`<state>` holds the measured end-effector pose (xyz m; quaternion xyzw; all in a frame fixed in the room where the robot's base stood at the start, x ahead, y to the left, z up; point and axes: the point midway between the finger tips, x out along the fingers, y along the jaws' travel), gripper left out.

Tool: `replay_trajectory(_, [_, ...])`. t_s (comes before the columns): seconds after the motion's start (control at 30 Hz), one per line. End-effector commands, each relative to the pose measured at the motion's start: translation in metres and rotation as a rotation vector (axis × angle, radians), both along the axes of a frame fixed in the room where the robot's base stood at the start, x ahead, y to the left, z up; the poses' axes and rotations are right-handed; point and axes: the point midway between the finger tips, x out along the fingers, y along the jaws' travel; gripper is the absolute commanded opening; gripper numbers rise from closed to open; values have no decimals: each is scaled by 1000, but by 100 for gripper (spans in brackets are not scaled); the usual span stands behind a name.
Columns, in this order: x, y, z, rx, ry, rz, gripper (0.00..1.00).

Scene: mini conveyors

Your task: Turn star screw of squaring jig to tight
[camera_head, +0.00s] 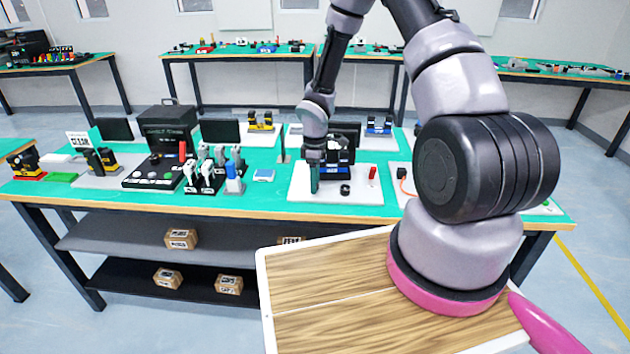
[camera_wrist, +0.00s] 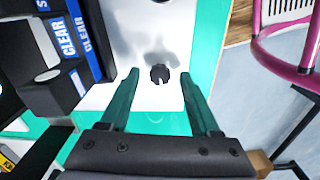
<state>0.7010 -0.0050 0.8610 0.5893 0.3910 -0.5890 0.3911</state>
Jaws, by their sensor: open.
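A small dark knob with a notched edge, which looks like the star screw (camera_wrist: 160,74), stands on a white board (camera_wrist: 150,98) in the wrist view. It also shows in the head view (camera_head: 345,189) near the board's front. A black block with blue labels (camera_head: 338,168), seemingly part of the jig, stands behind it. In the wrist view this block (camera_wrist: 35,60) is at the left, with "CLEAR" lettering. My gripper (camera_wrist: 159,76) is open, its green fingers apart on either side of the knob in the picture. I see no contact. In the head view my gripper (camera_head: 315,180) points down left of the knob.
A red upright piece (camera_head: 373,174) stands right of the knob on the same board. Left along the green table (camera_head: 265,197) are black-and-white clamps (camera_head: 205,175) and a black box (camera_head: 168,128). Another white board with an orange part (camera_head: 402,173) is at right.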

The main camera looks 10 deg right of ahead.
Motion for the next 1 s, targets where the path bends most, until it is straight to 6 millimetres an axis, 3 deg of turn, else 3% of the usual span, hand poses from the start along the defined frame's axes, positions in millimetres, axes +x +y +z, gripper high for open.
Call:
replay_trajectory(0.03, [0, 0, 0, 0, 0, 0, 59])
replay_trajectory(0.2, [0, 0, 0, 0, 0, -1, 0])
replay_trajectory(0.63, [0, 0, 1, -1, 0, -68, 0])
replay_trajectory(1.0, [0, 0, 1, -1, 0, -355, 0])
